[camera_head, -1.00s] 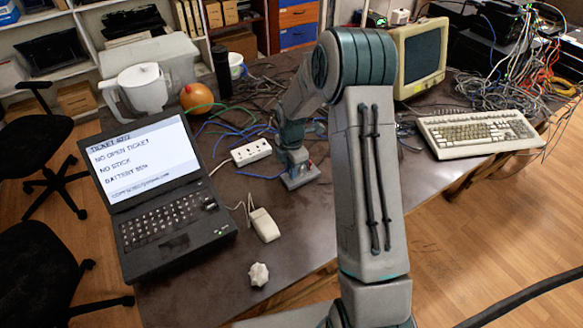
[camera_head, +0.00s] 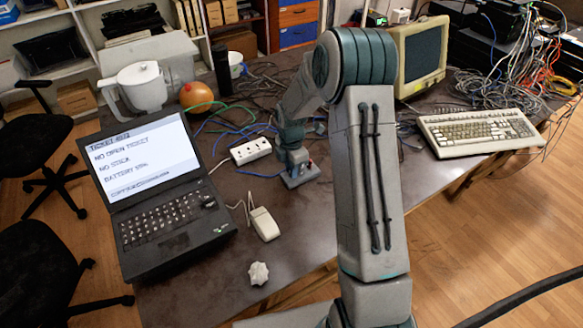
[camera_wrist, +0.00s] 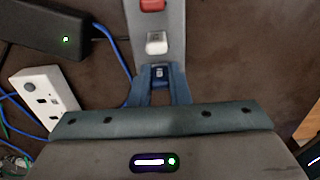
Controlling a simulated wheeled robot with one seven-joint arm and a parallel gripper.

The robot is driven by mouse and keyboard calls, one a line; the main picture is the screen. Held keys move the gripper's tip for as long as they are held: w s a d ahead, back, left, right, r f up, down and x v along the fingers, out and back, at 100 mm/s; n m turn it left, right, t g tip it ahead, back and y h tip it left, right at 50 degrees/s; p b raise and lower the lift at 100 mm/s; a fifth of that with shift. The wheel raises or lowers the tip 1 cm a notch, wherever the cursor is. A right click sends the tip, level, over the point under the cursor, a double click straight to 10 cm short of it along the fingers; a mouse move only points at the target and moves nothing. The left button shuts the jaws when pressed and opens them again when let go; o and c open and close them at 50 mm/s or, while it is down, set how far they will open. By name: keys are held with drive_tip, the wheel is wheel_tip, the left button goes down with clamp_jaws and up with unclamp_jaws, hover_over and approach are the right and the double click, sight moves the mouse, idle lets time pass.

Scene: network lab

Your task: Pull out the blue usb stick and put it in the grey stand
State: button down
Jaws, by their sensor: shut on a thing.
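The blue usb stick (camera_wrist: 159,72) is between my gripper's fingertips in the wrist view, with its end showing. My gripper (camera_wrist: 159,82) is shut on it, over the near end of the grey stand (camera_wrist: 172,23). The stick is in line with the red stick and the white stick in the stand. Its lower end is hidden, so I cannot tell how deep it sits. In the head view the stand (camera_head: 302,178) is on the table below my gripper (camera_head: 294,160), and the blue stick cannot be made out.
A white power strip (camera_wrist: 45,98) and blue cables lie left of the stand. The black laptop (camera_head: 165,215) stands open further left; its screen includes "NO STICK". A mouse (camera_head: 264,224) and a crumpled white ball (camera_head: 258,273) lie in front. A keyboard (camera_head: 480,130) is at right.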

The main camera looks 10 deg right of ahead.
drive_tip(key=shift+f, duration=0.2)
drive_tip(key=c, duration=1.3)
unclamp_jaws()
drive_tip(key=shift+r, duration=0.1)
wheel_tip(320, 180, up, 14)
drive_tip(key=shift+b, duration=0.3)
